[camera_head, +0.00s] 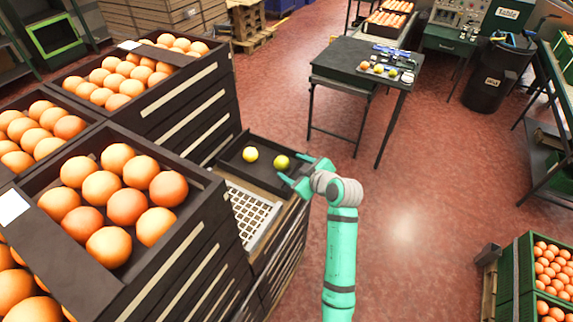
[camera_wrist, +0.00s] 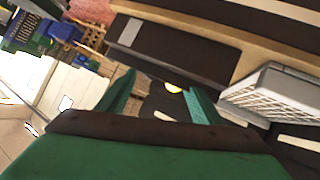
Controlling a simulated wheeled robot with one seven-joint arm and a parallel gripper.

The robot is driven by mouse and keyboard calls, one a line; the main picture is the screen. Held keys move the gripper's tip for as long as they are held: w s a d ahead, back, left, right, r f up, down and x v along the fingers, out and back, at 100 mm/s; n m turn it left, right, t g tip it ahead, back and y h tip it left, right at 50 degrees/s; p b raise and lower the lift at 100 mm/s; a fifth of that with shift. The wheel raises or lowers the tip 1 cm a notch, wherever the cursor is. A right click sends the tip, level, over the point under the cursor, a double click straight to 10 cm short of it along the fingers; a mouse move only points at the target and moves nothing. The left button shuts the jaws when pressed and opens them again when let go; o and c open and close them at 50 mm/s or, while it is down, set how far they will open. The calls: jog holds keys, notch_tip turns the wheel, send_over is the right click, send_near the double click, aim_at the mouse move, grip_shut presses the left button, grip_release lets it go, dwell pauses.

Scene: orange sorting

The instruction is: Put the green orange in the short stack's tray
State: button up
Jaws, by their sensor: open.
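The short stack's dark tray (camera_head: 232,162) is in the middle of the head view. A yellow-green orange (camera_head: 251,154) lies in it, left of a greener orange (camera_head: 282,162), which appears inside the tray's right part. My gripper (camera_head: 294,169) is open, with its teal fingers around or just above the right side of the tray, close to the greener orange. I cannot tell whether they touch it. In the wrist view the open fingers (camera_wrist: 163,88) show a bright yellowish round piece (camera_wrist: 173,88) between them, mostly hidden; which orange it is, I cannot tell.
A white grid tray (camera_head: 252,213) lies just in front of the dark tray and also shows in the wrist view (camera_wrist: 275,92). Taller stacks of oranges (camera_head: 190,112) stand at left. A dark table (camera_head: 340,62) with small items stands behind.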

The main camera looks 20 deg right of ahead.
jog(key=v, duration=0.6)
jog(key=shift+d, duration=0.1)
dwell(0.4)
